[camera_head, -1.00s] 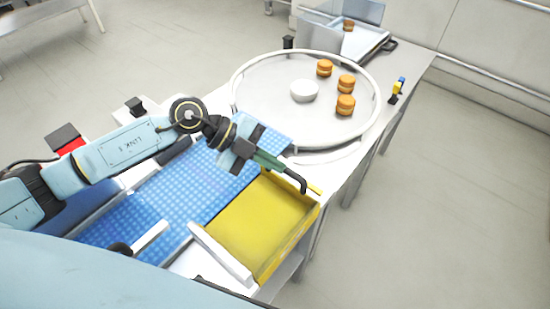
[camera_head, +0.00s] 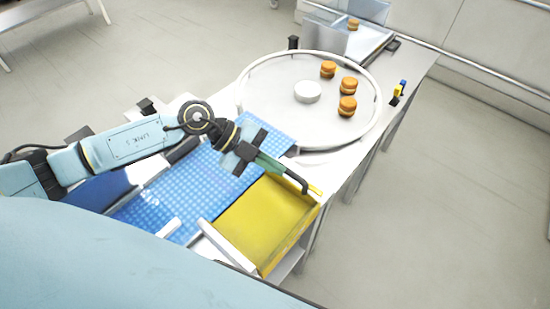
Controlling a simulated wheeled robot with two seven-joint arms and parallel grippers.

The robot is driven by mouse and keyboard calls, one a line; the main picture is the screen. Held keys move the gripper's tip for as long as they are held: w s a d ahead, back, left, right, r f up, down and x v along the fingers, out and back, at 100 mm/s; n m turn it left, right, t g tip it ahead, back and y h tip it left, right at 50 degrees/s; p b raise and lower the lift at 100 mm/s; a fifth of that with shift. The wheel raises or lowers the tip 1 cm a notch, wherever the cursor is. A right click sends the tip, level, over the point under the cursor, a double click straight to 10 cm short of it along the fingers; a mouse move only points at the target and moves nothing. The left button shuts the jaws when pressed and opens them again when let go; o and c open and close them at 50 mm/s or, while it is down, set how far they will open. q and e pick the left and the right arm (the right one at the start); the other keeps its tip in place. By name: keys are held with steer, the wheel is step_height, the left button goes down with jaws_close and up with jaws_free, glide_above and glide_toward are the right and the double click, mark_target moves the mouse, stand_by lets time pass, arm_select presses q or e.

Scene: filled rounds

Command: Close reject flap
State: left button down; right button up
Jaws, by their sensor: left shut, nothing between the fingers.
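A yellow panel or shallow tray (camera_head: 262,222) lies beside the blue belt (camera_head: 185,190); I take it to be the reject flap area, but cannot tell how far the flap stands open. My left gripper (camera_head: 304,188) reaches across the belt, shut and empty. Its dark bent tip is at the far edge of the yellow panel, close to the tab; contact cannot be told. My right gripper is not in view.
A round white turntable (camera_head: 265,95) with a raised rim holds several orange-brown filled rounds (camera_head: 348,106) and a white hub (camera_head: 308,92). A clear box and tray (camera_head: 365,42) stand behind. A small yellow and blue item (camera_head: 398,90) sits on the right table edge.

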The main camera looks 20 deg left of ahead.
arm_select(q)
steer(key=d+r+b+v, duration=0.1)
steer(key=v, duration=1)
steer(key=shift+s+a, duration=0.2)
steer(key=shift+s, duration=0.2)
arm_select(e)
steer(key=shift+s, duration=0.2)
